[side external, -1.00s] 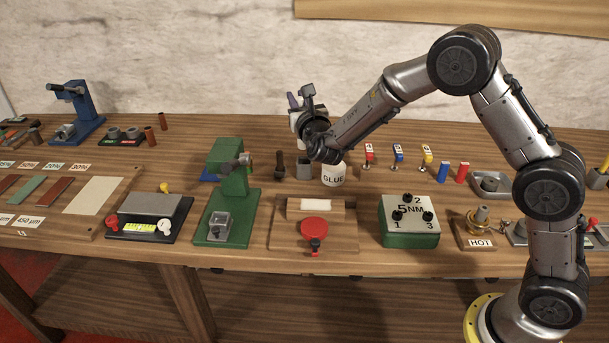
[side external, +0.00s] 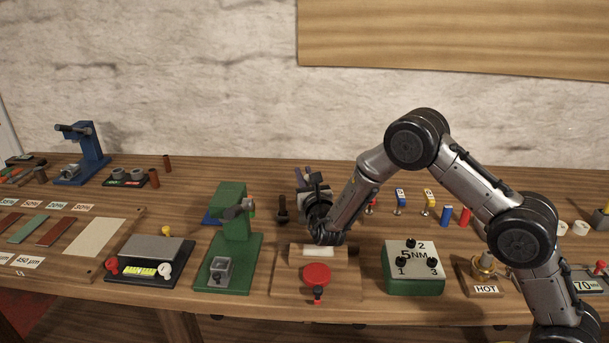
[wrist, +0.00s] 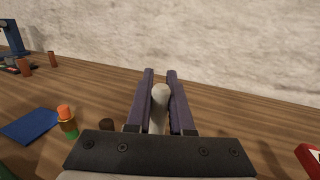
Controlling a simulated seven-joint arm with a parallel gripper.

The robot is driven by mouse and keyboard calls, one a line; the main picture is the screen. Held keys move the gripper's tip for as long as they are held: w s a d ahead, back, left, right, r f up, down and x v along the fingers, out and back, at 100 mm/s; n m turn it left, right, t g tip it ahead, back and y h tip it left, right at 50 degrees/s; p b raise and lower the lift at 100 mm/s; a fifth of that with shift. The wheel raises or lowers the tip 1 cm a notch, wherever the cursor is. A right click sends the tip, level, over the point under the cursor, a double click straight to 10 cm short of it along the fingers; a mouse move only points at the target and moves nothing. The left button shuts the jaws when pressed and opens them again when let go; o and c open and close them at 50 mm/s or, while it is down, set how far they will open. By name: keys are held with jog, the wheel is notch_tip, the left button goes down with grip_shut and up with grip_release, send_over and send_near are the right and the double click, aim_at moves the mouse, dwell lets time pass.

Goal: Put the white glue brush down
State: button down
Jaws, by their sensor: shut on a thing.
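My gripper (side external: 303,178) is low over the back of the bench, behind the wooden block with the red knob. In the wrist view its two purple fingers (wrist: 160,75) are shut on the white glue brush (wrist: 159,97), whose pale rounded end shows between them. The brush's lower end is hidden by the gripper body, so I cannot tell whether it touches anything. In the side view my wrist hides the brush, and the glue pot cannot be seen.
A dark-handled tool (side external: 282,210) stands just left of my gripper. The green press (side external: 232,240) is further left, the green 5NM box (side external: 413,268) to the right. In the wrist view, bare wood lies beyond the fingers, and a blue flat piece (wrist: 30,127) is at left.

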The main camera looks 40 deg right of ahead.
jog(key=shift+f, duration=0.15)
jog(key=c, duration=0.8)
grip_release()
